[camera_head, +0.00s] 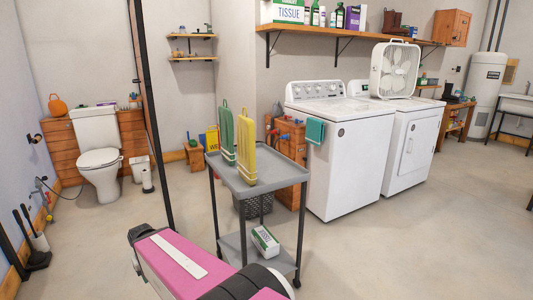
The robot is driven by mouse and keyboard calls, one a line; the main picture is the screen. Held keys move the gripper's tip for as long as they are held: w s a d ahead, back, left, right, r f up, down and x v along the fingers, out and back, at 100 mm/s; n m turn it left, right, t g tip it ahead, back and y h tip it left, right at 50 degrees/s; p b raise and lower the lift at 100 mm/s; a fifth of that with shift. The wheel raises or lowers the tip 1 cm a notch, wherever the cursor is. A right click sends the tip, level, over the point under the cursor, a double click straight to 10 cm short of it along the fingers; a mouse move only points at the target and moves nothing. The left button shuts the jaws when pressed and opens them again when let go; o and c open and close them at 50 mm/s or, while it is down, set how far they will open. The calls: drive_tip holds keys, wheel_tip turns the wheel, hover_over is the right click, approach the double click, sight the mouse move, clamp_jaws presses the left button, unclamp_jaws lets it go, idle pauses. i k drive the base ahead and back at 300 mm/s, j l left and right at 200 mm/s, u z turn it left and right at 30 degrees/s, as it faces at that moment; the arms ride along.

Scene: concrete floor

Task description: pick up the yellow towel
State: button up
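The yellow towel (248,151) hangs upright on what looks like a thin stand, on the top shelf of a grey cart (270,179). A similar green towel (227,133) hangs upright just to its left and a little behind. A pink and black part of my arm is low in the picture, in front of the cart and apart from the yellow towel. My gripper's fingers cannot be made out in this view.
A tissue box (265,240) lies on the cart's lower shelf. A washer (341,151) with a teal cloth (315,131) stands right of the cart. A dark post (152,120) rises left of it. A toilet (98,150) is far left. Open floor (430,240) lies at right.

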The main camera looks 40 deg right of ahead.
sight(245, 128)
drive_tip(key=z, duration=0.45)
drive_tip(key=j+z, duration=0.15)
drive_tip(key=z, duration=0.75)
drive_tip(key=j+z, duration=0.15)
drive_tip(key=z, duration=0.25)
drive_tip(key=k+j+z, duration=0.1)
drive_tip(key=j, duration=0.3)
drive_tip(key=k+j+z, duration=0.15)
drive_tip(key=j, duration=0.2)
